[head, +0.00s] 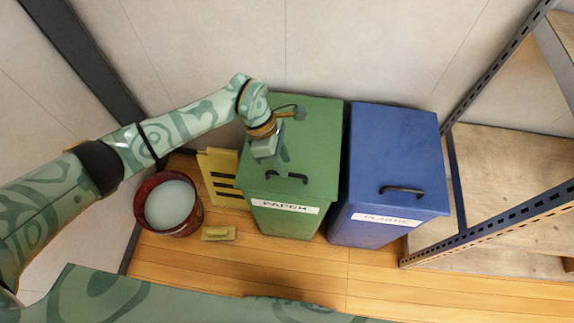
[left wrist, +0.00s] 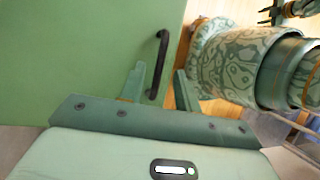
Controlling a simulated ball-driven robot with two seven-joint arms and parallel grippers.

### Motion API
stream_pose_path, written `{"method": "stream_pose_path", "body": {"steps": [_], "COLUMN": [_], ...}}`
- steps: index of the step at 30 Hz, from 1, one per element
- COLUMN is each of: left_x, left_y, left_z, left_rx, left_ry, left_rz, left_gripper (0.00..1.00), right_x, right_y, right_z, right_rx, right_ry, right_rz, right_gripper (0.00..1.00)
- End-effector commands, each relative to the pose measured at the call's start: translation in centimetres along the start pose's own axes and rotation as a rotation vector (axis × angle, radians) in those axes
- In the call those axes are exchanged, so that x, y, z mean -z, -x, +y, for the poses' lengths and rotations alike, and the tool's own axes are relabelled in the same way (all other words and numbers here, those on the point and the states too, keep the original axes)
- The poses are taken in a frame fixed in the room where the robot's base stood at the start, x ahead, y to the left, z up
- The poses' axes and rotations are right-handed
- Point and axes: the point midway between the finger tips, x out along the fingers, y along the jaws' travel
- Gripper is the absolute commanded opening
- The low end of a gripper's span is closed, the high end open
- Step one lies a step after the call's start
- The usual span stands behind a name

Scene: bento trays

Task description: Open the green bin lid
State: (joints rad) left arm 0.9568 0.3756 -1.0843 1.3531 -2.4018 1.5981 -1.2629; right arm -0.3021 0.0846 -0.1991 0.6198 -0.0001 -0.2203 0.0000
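The green bin (head: 285,222) stands on the wooden floor with a label on its front. Its green lid (head: 318,135) lies flat and closed. A black handle (head: 290,177) sits near the lid's front edge. My left gripper (head: 280,160) is over the lid, just behind the handle. In the left wrist view, the two fingers of my left gripper (left wrist: 160,88) are apart, and the black handle (left wrist: 162,62) shows between and beyond them. I cannot tell whether they touch it. A small dark-tipped part at that view's top right may be my right gripper (left wrist: 270,14); its state is unclear.
A blue bin (head: 395,170) with a closed lid stands close on the right. A metal-framed shelf (head: 500,165) stands at right. The wall is close behind the bins.

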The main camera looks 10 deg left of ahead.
Motion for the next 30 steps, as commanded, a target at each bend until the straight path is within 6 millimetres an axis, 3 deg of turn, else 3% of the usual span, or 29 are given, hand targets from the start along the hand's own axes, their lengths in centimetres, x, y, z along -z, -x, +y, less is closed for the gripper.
{"method": "stream_pose_path", "body": {"steps": [1, 5, 15, 16, 19, 30], "left_x": [0.1, 0.0, -0.1, -0.1, -0.1, -0.3], "left_y": [-1.1, -2.3, -2.6, -2.6, -2.6, -1.9], "left_z": [0.0, 0.0, 0.0, 0.0, 0.0, 0.2], "left_rx": [0.003, 0.002, -0.001, -0.001, -0.001, 0.018], "left_ry": [0.001, 0.001, 0.0, 0.001, 0.001, 0.01], "left_rz": [-0.002, -0.001, -0.001, -0.001, -0.001, -0.001], "left_gripper": [0.33, 0.33, 0.33, 0.3, 0.02, 0.0], "right_x": [-0.1, -0.1, 0.1, 0.1, 0.0, -0.1], "right_y": [-0.5, -0.8, -0.8, -0.8, -0.8, -0.9], "right_z": [-0.2, -0.6, -0.8, -0.8, -0.7, -0.3], "right_rx": [0.003, 0.01, 0.012, 0.012, 0.011, 0.006], "right_ry": [-0.001, -0.003, -0.004, -0.003, -0.003, 0.0], "right_rz": [-0.005, -0.007, -0.005, -0.005, -0.005, -0.008], "right_gripper": [0.36, 0.36, 0.36, 0.36, 0.36, 0.36]}}
